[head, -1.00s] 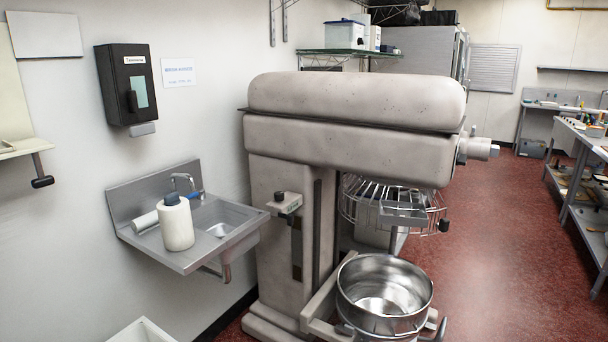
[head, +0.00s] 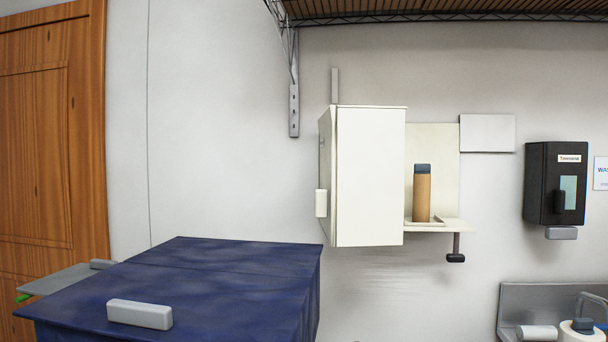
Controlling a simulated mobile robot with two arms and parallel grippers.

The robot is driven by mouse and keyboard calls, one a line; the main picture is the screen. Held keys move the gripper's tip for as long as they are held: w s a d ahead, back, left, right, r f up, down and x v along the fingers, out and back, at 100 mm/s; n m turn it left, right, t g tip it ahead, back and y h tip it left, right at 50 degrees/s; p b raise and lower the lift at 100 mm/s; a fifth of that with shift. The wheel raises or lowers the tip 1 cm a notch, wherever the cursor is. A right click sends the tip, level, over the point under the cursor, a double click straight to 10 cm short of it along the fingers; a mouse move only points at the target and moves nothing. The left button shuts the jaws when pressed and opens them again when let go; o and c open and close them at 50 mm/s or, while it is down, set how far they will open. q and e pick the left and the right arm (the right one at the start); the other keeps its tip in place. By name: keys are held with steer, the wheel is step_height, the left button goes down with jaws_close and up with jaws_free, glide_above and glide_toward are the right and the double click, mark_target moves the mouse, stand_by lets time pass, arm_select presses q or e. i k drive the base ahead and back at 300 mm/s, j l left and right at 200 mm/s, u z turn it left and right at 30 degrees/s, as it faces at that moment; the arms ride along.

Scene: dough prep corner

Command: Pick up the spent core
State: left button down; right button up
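A brown cardboard core (head: 422,197) with a dark grey-blue top stands upright on the small ledge of a cream wall-mounted dispenser (head: 440,152). The dispenser's white front cover (head: 371,177) is swung open to the left, so the core is exposed. A dark knob on a short stem hangs below the ledge. Neither of my grippers is in view.
A dark blue box-like unit (head: 200,275) with a pale handle fills the lower left foreground. A black dispenser (head: 555,184) hangs at right above a metal sink (head: 515,300) with white rolls. A wooden door (head: 50,150) is at far left; a wire shelf (head: 450,12) is overhead.

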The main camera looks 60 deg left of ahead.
mark_target(421, 199)
steer(key=u, duration=0.45)
steer(key=k+u, duration=0.1)
steer(key=u, duration=0.8)
steer(key=k+j+u, duration=0.1)
steer(key=u, duration=0.35)
steer(key=l, duration=0.45)
steer(key=k+u, duration=0.05)
